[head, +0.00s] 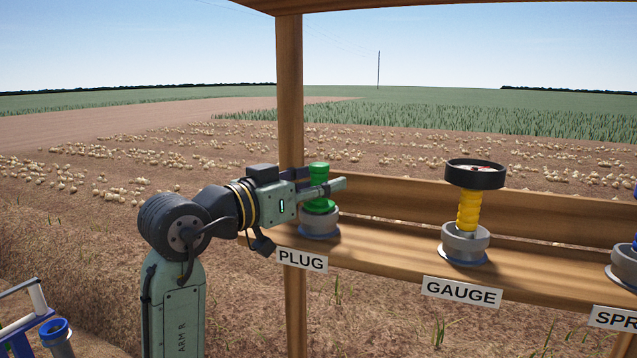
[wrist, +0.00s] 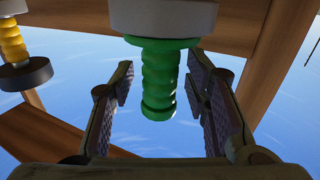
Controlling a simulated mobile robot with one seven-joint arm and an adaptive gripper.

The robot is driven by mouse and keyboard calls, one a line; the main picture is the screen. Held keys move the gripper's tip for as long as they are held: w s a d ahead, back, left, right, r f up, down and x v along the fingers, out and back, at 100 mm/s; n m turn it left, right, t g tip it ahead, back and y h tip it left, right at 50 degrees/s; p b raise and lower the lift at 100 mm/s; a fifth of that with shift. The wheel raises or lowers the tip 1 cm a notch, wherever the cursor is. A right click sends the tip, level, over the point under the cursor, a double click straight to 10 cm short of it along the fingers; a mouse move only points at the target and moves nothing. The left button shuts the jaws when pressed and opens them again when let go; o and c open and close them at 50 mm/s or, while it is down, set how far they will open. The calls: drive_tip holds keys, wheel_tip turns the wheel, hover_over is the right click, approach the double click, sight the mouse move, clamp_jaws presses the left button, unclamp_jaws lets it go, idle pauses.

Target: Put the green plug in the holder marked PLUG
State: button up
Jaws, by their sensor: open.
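The green plug (head: 319,206) stands upright in the grey holder (head: 320,223) above the PLUG label (head: 302,260). My gripper (head: 330,188) is at the plug's upper part, with a finger crossing in front of it. In the wrist view, which appears upside down, the ribbed green plug (wrist: 158,75) sits with its wide end against the grey holder (wrist: 165,16). My gripper's fingers (wrist: 160,82) are open, one on each side of the plug, with visible gaps. The finger hides part of the plug in the head view.
A yellow gauge (head: 468,208) with a black dial top stands in a holder marked GAUGE on the wooden shelf (head: 385,250). A wooden post (head: 290,110) rises close behind my wrist. Another holder, its label cut off, is at the right edge.

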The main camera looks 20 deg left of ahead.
drive_tip(key=shift+r, duration=0.1)
drive_tip(key=shift+r+p, duration=0.35)
drive_tip(key=b+v, duration=0.2)
drive_tip(key=v, duration=1)
drive_tip(key=shift+f, duration=0.15)
